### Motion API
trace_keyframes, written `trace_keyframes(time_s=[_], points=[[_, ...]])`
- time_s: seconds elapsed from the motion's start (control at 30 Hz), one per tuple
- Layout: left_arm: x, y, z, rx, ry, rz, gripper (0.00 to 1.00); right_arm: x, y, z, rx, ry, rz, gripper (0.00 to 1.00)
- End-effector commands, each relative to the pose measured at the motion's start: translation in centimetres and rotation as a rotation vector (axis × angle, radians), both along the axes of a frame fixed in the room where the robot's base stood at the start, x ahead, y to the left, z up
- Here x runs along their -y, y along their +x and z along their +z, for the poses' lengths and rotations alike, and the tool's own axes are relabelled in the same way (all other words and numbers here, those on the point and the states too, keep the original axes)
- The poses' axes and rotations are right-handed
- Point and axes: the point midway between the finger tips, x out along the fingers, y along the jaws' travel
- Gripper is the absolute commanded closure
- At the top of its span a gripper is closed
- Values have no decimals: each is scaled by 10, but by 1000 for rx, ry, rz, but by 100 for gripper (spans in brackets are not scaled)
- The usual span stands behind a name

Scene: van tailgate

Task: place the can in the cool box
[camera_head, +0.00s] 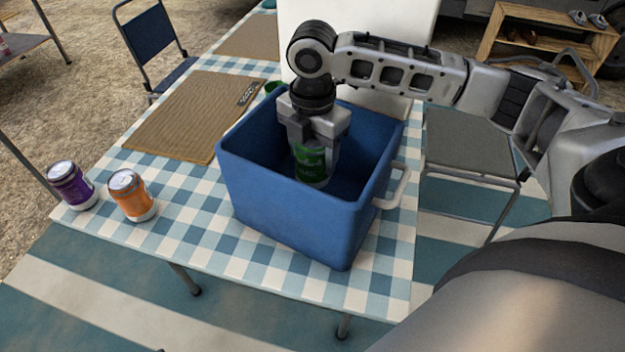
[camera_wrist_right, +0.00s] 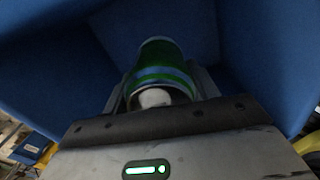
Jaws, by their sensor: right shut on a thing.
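A green can (camera_head: 311,165) is between the fingers of my right gripper (camera_head: 313,150), inside the open blue cool box (camera_head: 290,215). The can is roughly upright, below the rim level; whether its base touches the box floor cannot be told. In the right wrist view the green can (camera_wrist_right: 160,70) sits between the two fingers, with the blue walls of the cool box (camera_wrist_right: 55,75) around it. My right gripper is shut on the can. My left gripper is not in view.
A purple can (camera_head: 72,186) and an orange can (camera_head: 131,195) stand on the checked table (camera_head: 265,255) left of the box. A woven mat (camera_head: 185,115) lies behind them. The box has a grey handle (camera_head: 393,186) on its right side. Chairs stand around the table.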

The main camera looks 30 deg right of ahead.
Motion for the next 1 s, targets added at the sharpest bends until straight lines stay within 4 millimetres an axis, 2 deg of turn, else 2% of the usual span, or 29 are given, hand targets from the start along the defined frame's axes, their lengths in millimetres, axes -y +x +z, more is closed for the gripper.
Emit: trace_keyframes(time_s=[0.03,0.27,0.5,0.97,1.0], points=[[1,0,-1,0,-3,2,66,0,0,-8,1,0,-1,74],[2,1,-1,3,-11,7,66,0,0,-28,1,0,1,74],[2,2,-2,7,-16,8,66,0,0,-67,0,1,0,74],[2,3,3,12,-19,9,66,0,1,-75,3,1,0,74],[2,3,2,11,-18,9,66,0,0,-77,1,0,1,35]])
